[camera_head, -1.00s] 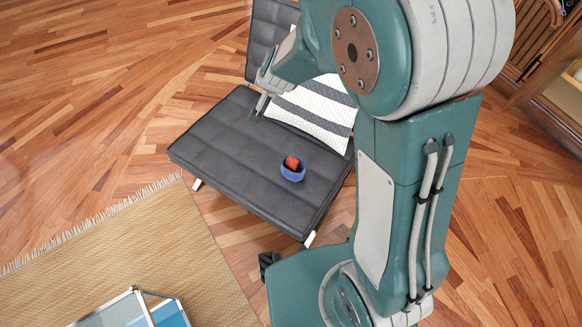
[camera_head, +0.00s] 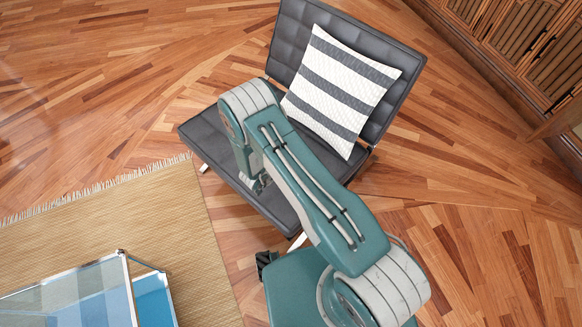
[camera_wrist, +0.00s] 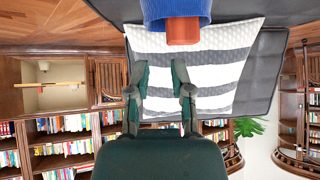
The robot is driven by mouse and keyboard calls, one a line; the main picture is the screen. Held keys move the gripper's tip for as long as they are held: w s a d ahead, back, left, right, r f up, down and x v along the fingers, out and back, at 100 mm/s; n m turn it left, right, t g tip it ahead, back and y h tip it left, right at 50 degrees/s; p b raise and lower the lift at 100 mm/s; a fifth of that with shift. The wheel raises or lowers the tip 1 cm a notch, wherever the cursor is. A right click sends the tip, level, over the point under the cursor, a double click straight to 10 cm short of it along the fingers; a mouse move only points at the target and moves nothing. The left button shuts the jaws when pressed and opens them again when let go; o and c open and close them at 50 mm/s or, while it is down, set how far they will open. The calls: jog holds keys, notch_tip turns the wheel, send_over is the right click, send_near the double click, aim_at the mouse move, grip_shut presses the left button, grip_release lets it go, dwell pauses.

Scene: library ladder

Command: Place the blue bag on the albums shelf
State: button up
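The blue bag (camera_wrist: 152,12), with an orange-red block (camera_wrist: 183,31) in its opening, shows at the top of the wrist view. In the head view my arm hides it. My gripper (camera_wrist: 160,66) is open and empty in the wrist view, its two fingers apart and pointing toward the bag. In the head view the gripper (camera_head: 258,184) is low over the black chair seat (camera_head: 205,135). Bookshelves (camera_wrist: 62,138) appear in the wrist view; I cannot tell which shelf is for albums.
A striped pillow (camera_head: 338,85) leans on the chair back. A glass-topped table (camera_head: 90,290) stands on the woven rug (camera_head: 120,215) at the lower left. A wooden cabinet (camera_head: 515,50) stands at the upper right.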

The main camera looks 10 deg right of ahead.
jog(key=d+f, duration=0.2)
jog(key=f, duration=0.1)
jog(key=w+d+f, duration=0.1)
jog(key=f, duration=0.1)
jog(key=shift+d, duration=0.15)
jog(key=x, duration=0.5)
jog(key=shift+w+d, duration=0.1)
jog(key=shift+d, duration=0.5)
jog(key=shift+a, duration=0.15)
grip_shut()
